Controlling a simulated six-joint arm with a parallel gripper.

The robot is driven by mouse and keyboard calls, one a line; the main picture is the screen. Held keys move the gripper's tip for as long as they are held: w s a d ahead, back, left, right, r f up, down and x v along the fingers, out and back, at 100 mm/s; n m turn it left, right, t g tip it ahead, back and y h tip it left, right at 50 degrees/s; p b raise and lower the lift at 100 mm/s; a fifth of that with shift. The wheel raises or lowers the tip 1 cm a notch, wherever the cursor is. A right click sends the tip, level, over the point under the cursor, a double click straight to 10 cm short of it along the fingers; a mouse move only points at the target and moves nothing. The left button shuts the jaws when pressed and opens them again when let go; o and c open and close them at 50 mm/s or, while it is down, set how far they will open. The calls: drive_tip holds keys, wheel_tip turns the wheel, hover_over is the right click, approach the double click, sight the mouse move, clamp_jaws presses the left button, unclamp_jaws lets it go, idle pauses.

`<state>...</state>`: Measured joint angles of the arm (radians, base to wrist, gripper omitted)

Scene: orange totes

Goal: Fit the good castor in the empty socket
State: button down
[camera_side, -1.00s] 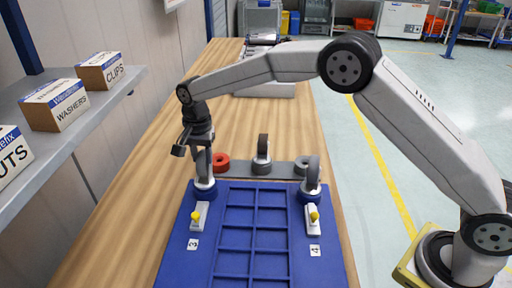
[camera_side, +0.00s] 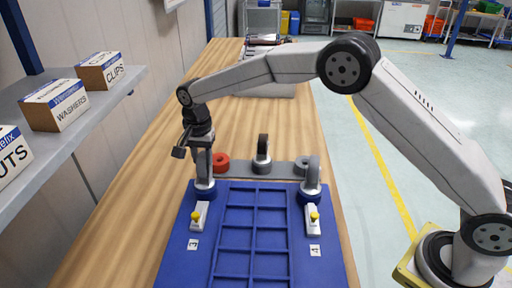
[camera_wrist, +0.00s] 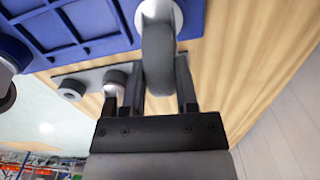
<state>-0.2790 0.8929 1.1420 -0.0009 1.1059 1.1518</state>
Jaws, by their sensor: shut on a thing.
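My gripper (camera_side: 200,150) is shut on a grey castor (camera_side: 204,172) at the corner of the blue tote base (camera_side: 178,247) marked 3. The castor stands upright, its pale round base at the blue socket ring; I cannot tell if it is fully seated. In the wrist view my gripper (camera_wrist: 162,85) has a finger on either side of the castor's wheel (camera_wrist: 155,45). A second castor (camera_side: 313,174) stands at the corner marked 4. A dark-wheeled castor (camera_side: 263,150) stands on the grey strip (camera_side: 240,171) behind the base.
A red ring (camera_side: 221,162) sits at the strip's left end and a grey ring (camera_side: 302,164) at its right. Yellow-knobbed latches (camera_side: 197,217) (camera_side: 312,219) stand beside both corners. A shelf with labelled boxes (camera_side: 56,104) is at left. The wooden bench (camera_side: 140,170) is clear left of the base.

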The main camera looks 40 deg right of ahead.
drive_tip(key=shift+c, duration=1.4)
unclamp_jaws()
drive_tip(key=shift+r, duration=3.95)
